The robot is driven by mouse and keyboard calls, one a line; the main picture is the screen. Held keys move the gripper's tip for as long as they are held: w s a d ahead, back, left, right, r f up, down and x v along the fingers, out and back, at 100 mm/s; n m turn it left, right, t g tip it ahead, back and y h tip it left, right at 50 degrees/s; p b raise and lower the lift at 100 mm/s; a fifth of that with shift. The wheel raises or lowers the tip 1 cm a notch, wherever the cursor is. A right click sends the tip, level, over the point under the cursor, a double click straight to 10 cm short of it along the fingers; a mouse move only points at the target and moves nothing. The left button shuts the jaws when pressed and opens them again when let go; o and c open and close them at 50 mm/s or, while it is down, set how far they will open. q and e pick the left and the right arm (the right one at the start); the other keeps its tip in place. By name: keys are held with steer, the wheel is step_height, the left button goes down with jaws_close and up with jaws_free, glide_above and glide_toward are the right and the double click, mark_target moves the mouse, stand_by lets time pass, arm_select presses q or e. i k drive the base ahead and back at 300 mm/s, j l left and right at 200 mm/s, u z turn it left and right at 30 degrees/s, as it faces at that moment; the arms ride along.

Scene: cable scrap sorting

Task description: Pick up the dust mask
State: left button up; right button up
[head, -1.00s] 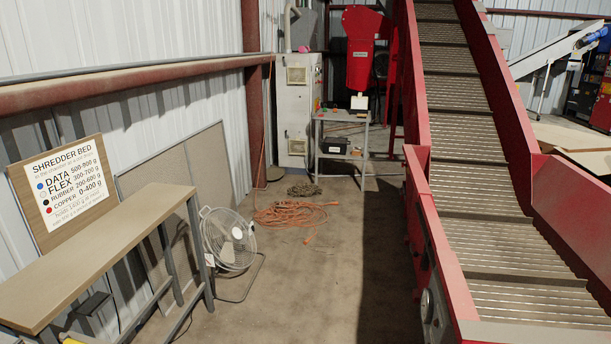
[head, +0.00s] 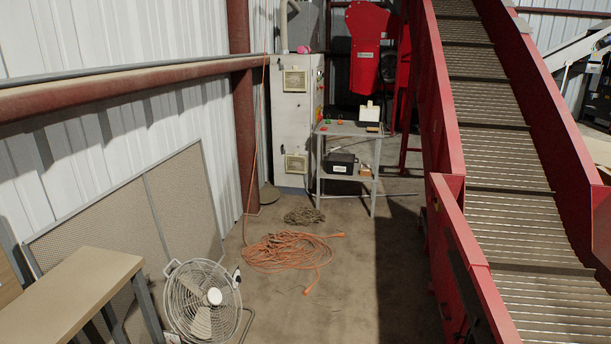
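I cannot make out a dust mask for certain. A small pink item (head: 304,49) sits on top of the white cabinet (head: 291,125) at the back; it is too small to identify. A white item (head: 369,112) stands on the grey metal table (head: 345,129) beside the cabinet, and I cannot tell what it is. Small green and red items (head: 326,122) lie on the same tabletop. Neither of my grippers is in view.
An orange cable (head: 290,252) and a darker coil (head: 303,216) lie on the floor ahead. A fan (head: 203,302) and a bench (head: 70,296) stand at left. A red conveyor (head: 455,205) fills the right.

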mark_target(300, 50)
steer(key=i, duration=1.8)
steer(key=i+l, duration=0.1)
steer(key=i, duration=1.65)
steer(key=i+u, duration=0.1)
steer(key=i, duration=1.7)
